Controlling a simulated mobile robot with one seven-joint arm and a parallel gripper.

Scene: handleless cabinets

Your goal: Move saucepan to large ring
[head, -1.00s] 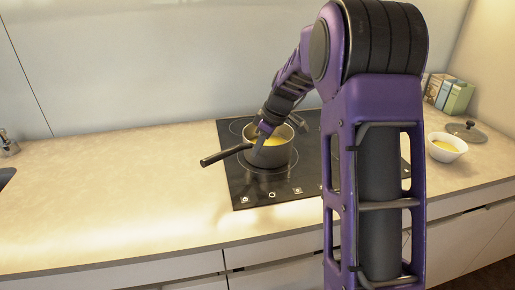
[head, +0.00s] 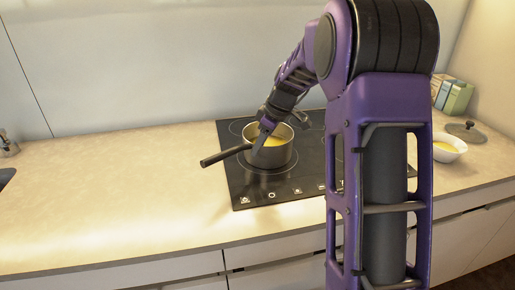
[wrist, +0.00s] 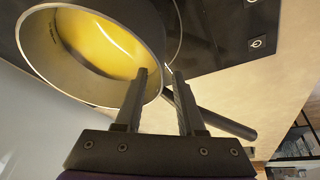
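The grey saucepan (head: 275,157) holds yellow food and sits on the front-left ring of the black hob (head: 240,185). Its dark handle (head: 222,156) points left toward the counter. My gripper (head: 262,136) reaches down at the pan's rim. In the wrist view, my gripper (wrist: 160,75) is open, with one finger over the pan's inside and the other outside its wall, near the handle (wrist: 222,122). The saucepan (wrist: 35,45) fills the upper left there. Another ring's arc (head: 236,126) shows behind the pan. My arm hides much of the hob's right side, so I cannot tell which ring is large.
A white bowl (head: 447,147) with yellow food, a grey lid (head: 466,132) and several boxes (head: 452,94) stand right of the hob. The counter (head: 110,190) left of the hob is clear. A wall stands behind.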

